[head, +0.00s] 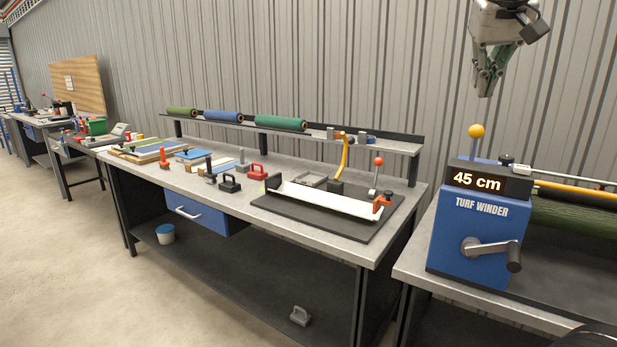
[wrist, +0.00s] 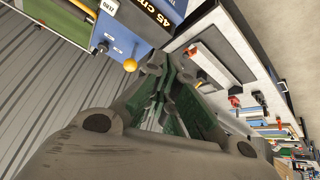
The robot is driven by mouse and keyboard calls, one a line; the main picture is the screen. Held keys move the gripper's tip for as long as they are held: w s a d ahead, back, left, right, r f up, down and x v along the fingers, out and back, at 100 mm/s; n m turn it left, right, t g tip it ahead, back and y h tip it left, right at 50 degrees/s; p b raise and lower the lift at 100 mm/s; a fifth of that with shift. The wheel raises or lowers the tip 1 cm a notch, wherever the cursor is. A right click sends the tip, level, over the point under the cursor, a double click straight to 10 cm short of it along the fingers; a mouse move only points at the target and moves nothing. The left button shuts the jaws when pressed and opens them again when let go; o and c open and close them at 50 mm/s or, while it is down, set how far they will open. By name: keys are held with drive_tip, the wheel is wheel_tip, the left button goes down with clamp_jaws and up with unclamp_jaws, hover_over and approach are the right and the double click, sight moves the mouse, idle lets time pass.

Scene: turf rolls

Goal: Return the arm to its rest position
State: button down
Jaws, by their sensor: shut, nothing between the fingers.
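My gripper (head: 486,88) hangs in the upper right of the head view, pointing down, above and apart from the turf winder (head: 478,235). Its fingers are shut with nothing between them. In the wrist view my gripper (wrist: 157,66) fills the middle, fingertips together, with the yellow ball (wrist: 130,65) of the winder beyond them. The winder is a blue box with a "45 cm" display, a crank handle and a yellow ball on top. Most of my arm is outside the head view.
A workbench (head: 315,235) stands left of the winder, holding a black mat (head: 350,228) and several tools. Turf rolls (head: 280,123) lie on its raised shelf. A corrugated wall (head: 330,60) runs behind. The floor (head: 90,290) at the front left is clear.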

drive_tip(key=s+d+f+n+y, duration=0.1)
drive_tip(key=s+d+f, duration=0.1)
drive_tip(key=s+f, duration=0.6)
drive_tip(key=s+d+f+n+g+y, duration=0.1)
drive_tip(key=s+d+f, duration=0.1)
drive_tip(key=s+f, duration=0.6)
wheel_tip(320, 180, down, 7)
drive_tip(key=shift+s+d+r, duration=0.1)
drive_tip(key=shift+s+d, duration=0.05)
drive_tip(key=shift+d, duration=0.2)
